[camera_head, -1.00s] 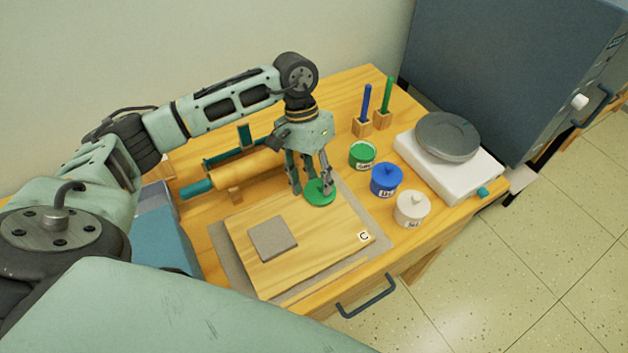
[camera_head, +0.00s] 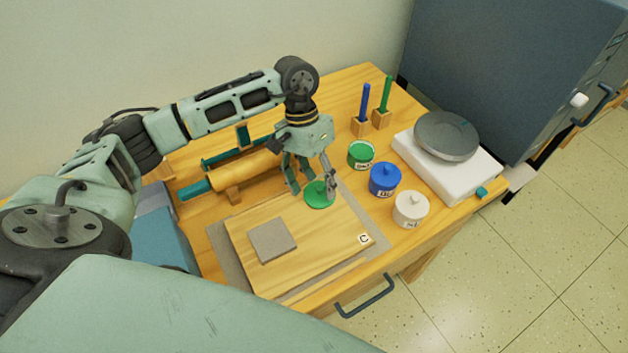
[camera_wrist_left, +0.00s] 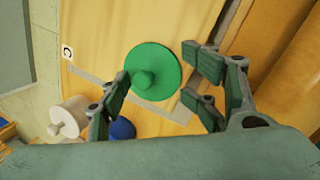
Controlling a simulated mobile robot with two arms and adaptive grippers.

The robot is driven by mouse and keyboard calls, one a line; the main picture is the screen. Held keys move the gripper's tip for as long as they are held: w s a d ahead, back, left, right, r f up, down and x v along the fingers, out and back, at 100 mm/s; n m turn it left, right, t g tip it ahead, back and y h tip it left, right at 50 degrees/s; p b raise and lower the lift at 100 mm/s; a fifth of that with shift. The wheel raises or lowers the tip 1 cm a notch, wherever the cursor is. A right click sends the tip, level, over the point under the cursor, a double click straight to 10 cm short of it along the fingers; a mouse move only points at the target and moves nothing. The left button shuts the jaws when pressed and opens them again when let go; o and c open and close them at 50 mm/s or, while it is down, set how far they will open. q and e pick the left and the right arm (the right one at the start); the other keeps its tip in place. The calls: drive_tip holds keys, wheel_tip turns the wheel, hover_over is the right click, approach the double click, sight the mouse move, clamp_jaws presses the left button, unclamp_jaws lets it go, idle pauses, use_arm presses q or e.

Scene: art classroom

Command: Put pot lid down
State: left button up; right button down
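The green pot lid (camera_head: 317,197) lies flat on the wooden board (camera_head: 335,225), near its back right corner. It also shows in the left wrist view (camera_wrist_left: 158,63), round with a knob on top. My left gripper (camera_head: 311,190) is above the lid with its fingers spread apart. In the left wrist view the fingers (camera_wrist_left: 160,85) are on either side of the knob and do not appear to touch it. My right gripper is not in view.
An open green pot (camera_head: 361,155), a blue lidded pot (camera_head: 385,179) and a white lidded pot (camera_head: 411,209) stand right of the board. A grey square slab (camera_head: 271,241) lies on the board. A white wheel base (camera_head: 462,178) sits at the right edge.

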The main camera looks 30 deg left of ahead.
use_arm(q)
drive_tip(key=shift+w+a+r, duration=0.1)
drive_tip(key=shift+w+r, duration=0.05)
drive_tip(key=shift+r, duration=0.5)
drive_tip(key=b+v, duration=0.2)
drive_tip(key=v, duration=0.9)
drive_tip(key=shift+r+b, duration=0.15)
drive_tip(key=shift+b, duration=0.25)
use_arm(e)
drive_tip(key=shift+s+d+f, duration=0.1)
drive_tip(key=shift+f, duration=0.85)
